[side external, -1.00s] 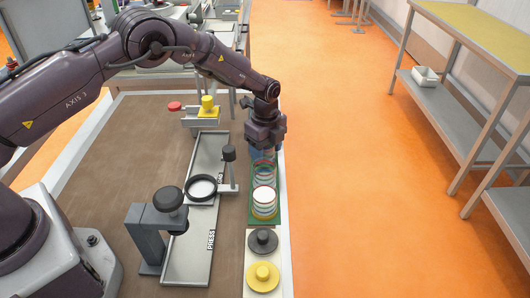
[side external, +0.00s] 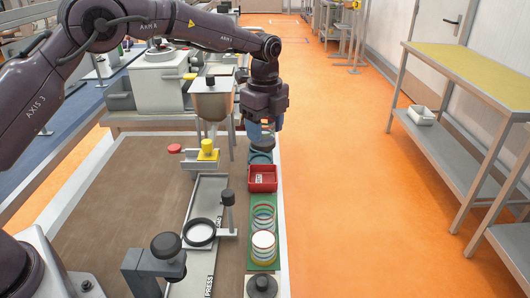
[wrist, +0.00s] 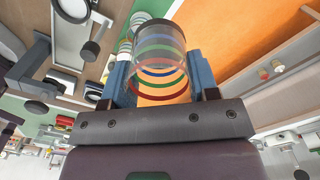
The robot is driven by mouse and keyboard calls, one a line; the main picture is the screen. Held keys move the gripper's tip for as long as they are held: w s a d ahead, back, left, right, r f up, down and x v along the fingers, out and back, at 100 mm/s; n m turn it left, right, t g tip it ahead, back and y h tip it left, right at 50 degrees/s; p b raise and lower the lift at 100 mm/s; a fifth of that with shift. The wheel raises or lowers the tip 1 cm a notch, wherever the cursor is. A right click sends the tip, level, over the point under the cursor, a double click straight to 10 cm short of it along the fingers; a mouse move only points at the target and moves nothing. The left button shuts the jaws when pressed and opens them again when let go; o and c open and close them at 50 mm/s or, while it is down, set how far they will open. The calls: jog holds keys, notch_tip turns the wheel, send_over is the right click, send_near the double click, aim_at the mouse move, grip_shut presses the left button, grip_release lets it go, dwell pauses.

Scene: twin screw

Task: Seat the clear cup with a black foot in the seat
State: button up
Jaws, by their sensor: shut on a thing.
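My gripper (side external: 263,122) is shut on a clear cup (side external: 262,136), held in the air at the far end of the bench. In the wrist view the clear cup (wrist: 158,55) sits between the two blue fingers (wrist: 160,88), showing blue, green and red rings and a dark foot at its far end. A black ring with a pale middle (side external: 200,232), which looks like the seat, is on the grey plate (side external: 205,200), well nearer the camera than my gripper. The cup is apart from it.
A green tray (side external: 250,225) holds several clear cups (side external: 263,243). A red bin (side external: 262,178) stands behind it, with a teal round piece (side external: 260,158) beyond. A black-knobbed post (side external: 227,200) stands beside the ring; a grey press (side external: 155,265) stands in front.

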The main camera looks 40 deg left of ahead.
notch_tip(320, 180, up, 2)
jog(key=shift+r, duration=0.25)
jog(key=s+a, duration=0.3)
jog(key=s, duration=1.5)
jog(key=shift+s+d+f, duration=0.1)
jog(key=shift+f, duration=4.25)
jog(key=shift+d+f, duration=0.1)
jog(key=shift+f, duration=4.25)
jog(key=shift+f, duration=1.15)
jog(key=o, duration=1.3)
